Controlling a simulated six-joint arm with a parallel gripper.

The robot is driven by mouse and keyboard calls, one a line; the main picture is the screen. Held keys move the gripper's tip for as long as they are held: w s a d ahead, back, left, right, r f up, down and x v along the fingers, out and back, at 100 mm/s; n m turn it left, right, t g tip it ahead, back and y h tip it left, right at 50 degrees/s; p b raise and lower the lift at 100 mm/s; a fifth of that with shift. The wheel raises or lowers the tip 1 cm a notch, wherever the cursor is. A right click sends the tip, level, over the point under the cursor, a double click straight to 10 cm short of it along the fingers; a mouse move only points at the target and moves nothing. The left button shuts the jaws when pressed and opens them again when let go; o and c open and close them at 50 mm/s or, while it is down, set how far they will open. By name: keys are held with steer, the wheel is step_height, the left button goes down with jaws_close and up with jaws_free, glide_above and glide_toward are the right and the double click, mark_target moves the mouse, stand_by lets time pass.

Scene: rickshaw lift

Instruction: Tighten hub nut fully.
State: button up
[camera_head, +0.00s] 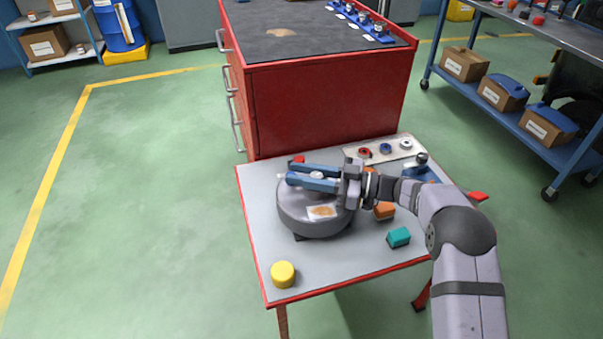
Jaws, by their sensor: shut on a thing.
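My gripper (302,175) reaches in from the right over the hub. Its two long blue fingers lie on either side of the nut and are shut on it. The thread and the nut's lower part are hidden, so its seating cannot be seen.
The table (345,262) has a red rim. A yellow cylinder (283,274), a teal block (398,237) and an orange block (384,210) stand around the hub. A pale tray (405,154) holds small round parts behind. A red cabinet (325,105) stands beyond; green floor is open at left.

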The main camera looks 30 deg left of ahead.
steer(key=o, duration=1)
steer(key=shift+o, duration=0.2)
steer(key=shift+v, duration=3.65)
